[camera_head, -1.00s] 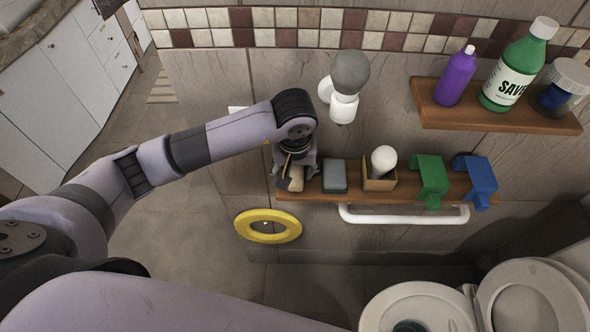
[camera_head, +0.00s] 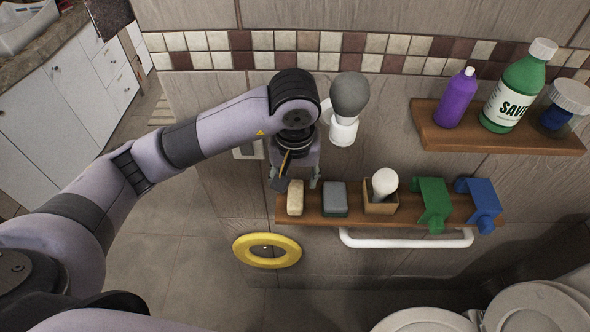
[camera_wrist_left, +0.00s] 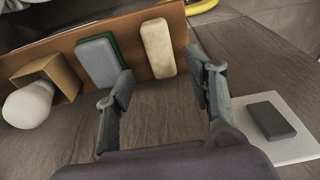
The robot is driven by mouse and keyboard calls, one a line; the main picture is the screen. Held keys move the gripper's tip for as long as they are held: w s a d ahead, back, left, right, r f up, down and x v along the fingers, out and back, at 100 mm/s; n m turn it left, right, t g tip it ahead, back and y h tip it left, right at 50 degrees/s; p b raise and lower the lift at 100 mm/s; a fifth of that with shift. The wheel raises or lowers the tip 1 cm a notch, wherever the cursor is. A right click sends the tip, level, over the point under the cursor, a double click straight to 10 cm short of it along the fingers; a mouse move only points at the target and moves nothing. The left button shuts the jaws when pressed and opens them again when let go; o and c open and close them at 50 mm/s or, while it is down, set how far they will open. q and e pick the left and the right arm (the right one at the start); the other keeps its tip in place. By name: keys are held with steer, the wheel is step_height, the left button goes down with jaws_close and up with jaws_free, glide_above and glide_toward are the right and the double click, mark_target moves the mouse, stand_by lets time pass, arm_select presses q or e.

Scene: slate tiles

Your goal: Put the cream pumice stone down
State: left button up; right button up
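The cream pumice stone (camera_head: 295,198) stands at the left end of the lower wooden shelf (camera_head: 335,221), left of a grey and green block (camera_head: 335,199). The stone also shows in the left wrist view (camera_wrist_left: 158,49), on the shelf and clear of both fingers. My left gripper (camera_head: 296,184) is just above and behind the stone. In the left wrist view its fingers (camera_wrist_left: 160,82) are spread apart with nothing between them. My right gripper does not show.
On the lower shelf are a small box with a white bulb (camera_head: 383,184), a green holder (camera_head: 433,204) and a blue holder (camera_head: 480,205). A white rail (camera_head: 405,242) and yellow ring (camera_head: 267,251) are below. An upper shelf (camera_head: 500,140) holds bottles. A wall switch (camera_wrist_left: 272,119) is close by.

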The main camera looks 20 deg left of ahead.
mark_target(295, 199)
arm_select(q)
steer(key=shift+s+r, duration=0.2)
steer(key=shift+r, duration=2.15)
